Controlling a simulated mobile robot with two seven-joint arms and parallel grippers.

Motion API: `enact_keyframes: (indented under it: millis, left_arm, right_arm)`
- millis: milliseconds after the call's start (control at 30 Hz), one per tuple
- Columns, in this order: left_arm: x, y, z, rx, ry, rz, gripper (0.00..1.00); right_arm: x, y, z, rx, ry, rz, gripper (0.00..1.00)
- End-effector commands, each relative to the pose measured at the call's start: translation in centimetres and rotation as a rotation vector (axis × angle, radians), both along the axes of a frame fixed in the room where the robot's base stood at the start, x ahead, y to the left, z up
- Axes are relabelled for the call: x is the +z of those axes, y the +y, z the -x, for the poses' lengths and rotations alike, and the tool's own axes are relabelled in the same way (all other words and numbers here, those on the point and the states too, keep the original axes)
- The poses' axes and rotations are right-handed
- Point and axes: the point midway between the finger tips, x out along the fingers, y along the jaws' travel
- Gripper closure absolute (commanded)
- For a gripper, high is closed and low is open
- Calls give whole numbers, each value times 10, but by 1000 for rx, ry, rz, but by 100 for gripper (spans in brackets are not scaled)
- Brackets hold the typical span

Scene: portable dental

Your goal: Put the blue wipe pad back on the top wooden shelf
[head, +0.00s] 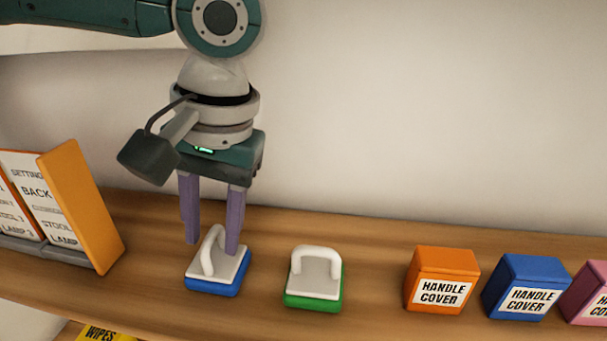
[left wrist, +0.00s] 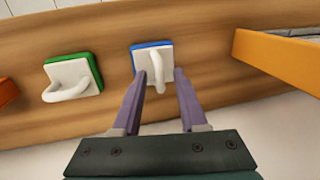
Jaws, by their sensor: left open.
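The blue wipe pad (head: 212,286) has a white top and a white loop handle and sits flat on the wooden shelf (head: 375,262). It also shows in the left wrist view (left wrist: 152,46), at the upper middle. My left gripper (head: 214,248) is open, pointing down over the pad, with its two purple fingers on either side of the handle. In the left wrist view the fingertips (left wrist: 160,72) flank the handle with gaps showing. I cannot tell whether a finger touches the pad. My right gripper is in neither view.
A green wipe pad (head: 314,300) stands close to the right. Orange (head: 440,280) and blue (head: 526,288) handle cover boxes and a pink one (head: 588,293) are further right. An orange-ended card holder (head: 82,207) stands left. A yellow wipes item (head: 103,334) shows below the shelf edge.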

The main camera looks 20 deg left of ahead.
Motion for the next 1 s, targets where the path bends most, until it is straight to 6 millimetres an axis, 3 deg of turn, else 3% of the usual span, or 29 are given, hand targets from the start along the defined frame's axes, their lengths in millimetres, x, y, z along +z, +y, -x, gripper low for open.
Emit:
enact_keyframes:
  millis: [267,600,800,900,1000]
  left_arm:
    - [10,-2,-1,0,-2,3,58]
    - [81,-16,-5,-1,-4,3,58]
    - [112,-22,-6,0,-2,1,58]
    - [116,-25,-6,-11,0,4,58]
    - [104,-38,-1,-86,7,30,58]
  right_arm:
    - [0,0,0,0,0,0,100]
    - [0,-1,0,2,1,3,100]
    - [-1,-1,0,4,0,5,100]
    - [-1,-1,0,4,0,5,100]
    - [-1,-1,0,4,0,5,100]
